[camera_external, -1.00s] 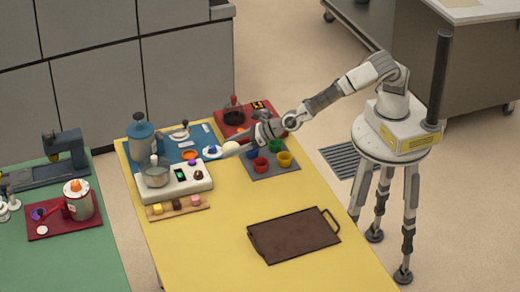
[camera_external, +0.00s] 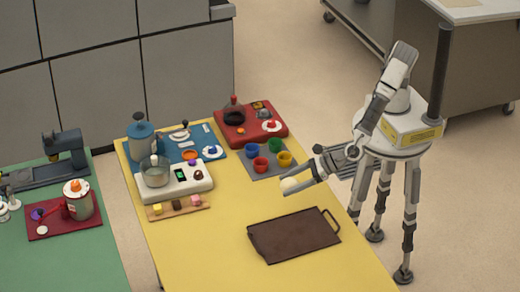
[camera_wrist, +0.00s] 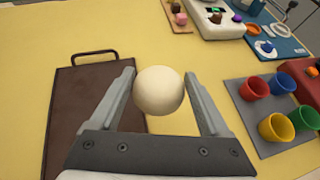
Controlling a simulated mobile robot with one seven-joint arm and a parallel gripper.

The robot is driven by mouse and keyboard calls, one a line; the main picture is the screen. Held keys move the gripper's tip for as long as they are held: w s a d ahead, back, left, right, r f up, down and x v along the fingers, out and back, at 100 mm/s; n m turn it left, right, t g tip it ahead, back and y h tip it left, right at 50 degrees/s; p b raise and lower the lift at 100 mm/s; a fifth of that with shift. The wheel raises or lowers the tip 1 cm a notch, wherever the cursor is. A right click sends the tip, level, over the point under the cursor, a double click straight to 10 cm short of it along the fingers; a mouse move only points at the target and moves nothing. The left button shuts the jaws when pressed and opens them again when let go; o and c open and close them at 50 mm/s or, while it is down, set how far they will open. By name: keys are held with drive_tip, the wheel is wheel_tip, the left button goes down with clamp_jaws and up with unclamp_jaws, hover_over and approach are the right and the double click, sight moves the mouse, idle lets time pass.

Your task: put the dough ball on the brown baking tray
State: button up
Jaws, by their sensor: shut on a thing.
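The pale cream dough ball (camera_external: 289,185) is held between the fingers of my gripper (camera_external: 298,183), above the yellow table. In the wrist view the dough ball (camera_wrist: 158,91) sits between the two grey fingers, near their tips. The brown baking tray (camera_external: 295,235) lies flat and empty on the table, with a loop handle at its far right corner. In the external view my gripper is a little beyond the tray's far edge. In the wrist view the tray (camera_wrist: 80,105) is to the left of the ball, partly hidden by the gripper.
A grey mat (camera_external: 262,172) with several coloured cups stands beyond the gripper. A white scale-like unit with a pot (camera_external: 155,172), a blue mat, a red unit (camera_external: 250,130) and a small wooden board (camera_external: 178,207) fill the table's far part. Yellow table around the tray is clear.

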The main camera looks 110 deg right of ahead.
hover_over(300, 228)
wheel_tip(300, 228, down, 5)
drive_tip(key=shift+d+r, duration=0.1)
drive_tip(key=shift+f, duration=1.95)
drive_tip(key=shift+f+b, duration=0.2)
drive_tip(key=shift+b, duration=0.1)
drive_tip(key=o, duration=1.2)
drive_tip(key=shift+r, duration=0.2)
drive_tip(key=p+v, duration=0.1)
drive_tip(key=v, duration=1.1)
drive_tip(key=shift+d, duration=0.1)
